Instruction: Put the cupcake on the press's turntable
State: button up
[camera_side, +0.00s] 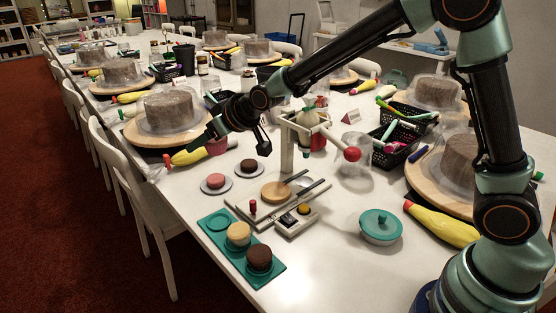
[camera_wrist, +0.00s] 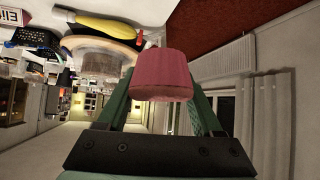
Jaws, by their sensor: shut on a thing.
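The cupcake, with a pink-red wrapper, sits between my gripper's green fingers in the wrist view (camera_wrist: 162,75). My gripper (camera_wrist: 160,100) is shut on it. In the side view, the red cupcake (camera_side: 217,146) shows beside the green fingertip at the left, above the table. The press (camera_side: 287,148) stands right of my gripper, with a white post, a hanging nozzle and a red-knobbed lever. Its small wooden turntable (camera_side: 272,193) is at its foot, below and right of my gripper, and looks empty.
Two small discs with a pink cake (camera_side: 215,181) and a brown cake (camera_side: 249,165) lie left of the turntable. A teal tray (camera_side: 218,223) with two cakes is in front. A lidded teal bowl (camera_side: 380,226) stands at right. Large cakes on boards and a yellow piping bag (camera_side: 190,157) are nearby.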

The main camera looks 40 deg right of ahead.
jog(key=s+d+r+m+h, duration=0.1)
jog(key=d+m, duration=0.1)
jog(key=d, duration=0.6)
jog(key=s+d+r+m+h, duration=0.2)
jog(key=d, duration=0.5)
send_over(269, 185)
notch_tip(269, 185, down, 16)
jog(key=shift+r, duration=0.2)
jog(key=shift+f, duration=2.4)
jog(key=shift+f, duration=0.1)
jog(key=o, duration=1.4)
jog(key=shift+c, duration=0.2)
